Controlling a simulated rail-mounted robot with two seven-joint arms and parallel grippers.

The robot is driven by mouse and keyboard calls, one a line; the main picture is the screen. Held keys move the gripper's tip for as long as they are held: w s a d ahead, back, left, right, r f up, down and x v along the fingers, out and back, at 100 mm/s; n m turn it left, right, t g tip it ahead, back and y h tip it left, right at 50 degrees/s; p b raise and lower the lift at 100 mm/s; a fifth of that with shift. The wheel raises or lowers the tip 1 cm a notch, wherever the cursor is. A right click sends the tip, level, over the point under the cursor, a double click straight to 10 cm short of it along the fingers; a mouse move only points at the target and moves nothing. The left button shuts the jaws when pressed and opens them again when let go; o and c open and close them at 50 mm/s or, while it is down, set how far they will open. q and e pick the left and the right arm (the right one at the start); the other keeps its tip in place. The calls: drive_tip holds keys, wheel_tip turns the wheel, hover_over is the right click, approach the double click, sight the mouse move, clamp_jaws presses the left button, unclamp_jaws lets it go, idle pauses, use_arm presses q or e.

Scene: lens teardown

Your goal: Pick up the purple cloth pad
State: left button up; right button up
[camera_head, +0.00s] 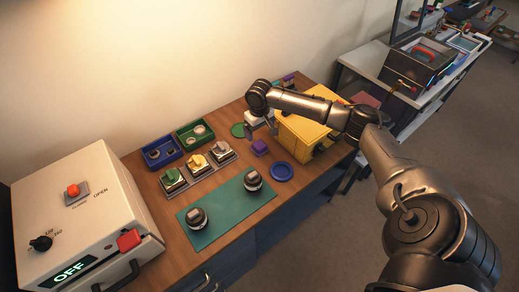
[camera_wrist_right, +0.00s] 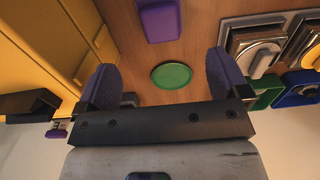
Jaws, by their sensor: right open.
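In the right wrist view the purple pad (camera_wrist_right: 159,20) shows at the top edge, beyond my fingertips. My right gripper (camera_head: 262,130) hangs above the bench behind the pad, close to the yellow box. In the right wrist view my right gripper (camera_wrist_right: 164,78) has its two purple-padded fingers wide apart with nothing held between them. The pad is outside the jaws. My left gripper is not in view.
A yellow box (camera_head: 302,128) stands right of the pad. A green disc (camera_wrist_right: 171,75) lies beneath the gripper. A white machine (camera_head: 85,205) stands left.

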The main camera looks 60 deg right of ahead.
sight(260, 144)
drive_tip(key=shift+f, duration=1.95)
drive_tip(key=shift+s+a+f+b, duration=0.1)
drive_tip(key=shift+f+b, duration=0.3)
drive_tip(key=shift+f, duration=0.9)
drive_tip(key=shift+s+a+f+b, duration=0.1)
drive_tip(key=shift+f+b, duration=0.25)
drive_tip(key=shift+f, duration=0.95)
drive_tip(key=shift+w, duration=0.1)
drive_tip(key=c, duration=1)
drive_tip(key=shift+r, duration=0.1)
drive_tip(key=shift+r, duration=0.45)
wheel_tip(260, 144, up, 4)
drive_tip(key=shift+f+p, duration=0.2)
drive_tip(key=shift+p, duration=0.4)
drive_tip(key=s+a+r+p, duration=0.2)
drive_tip(key=s+a+r, duration=0.3)
drive_tip(key=s, duration=0.5)
drive_tip(key=shift+a+r, duration=0.35)
drive_tip(key=shift+r, duration=0.35)
drive_tip(key=shift+s, duration=0.1)
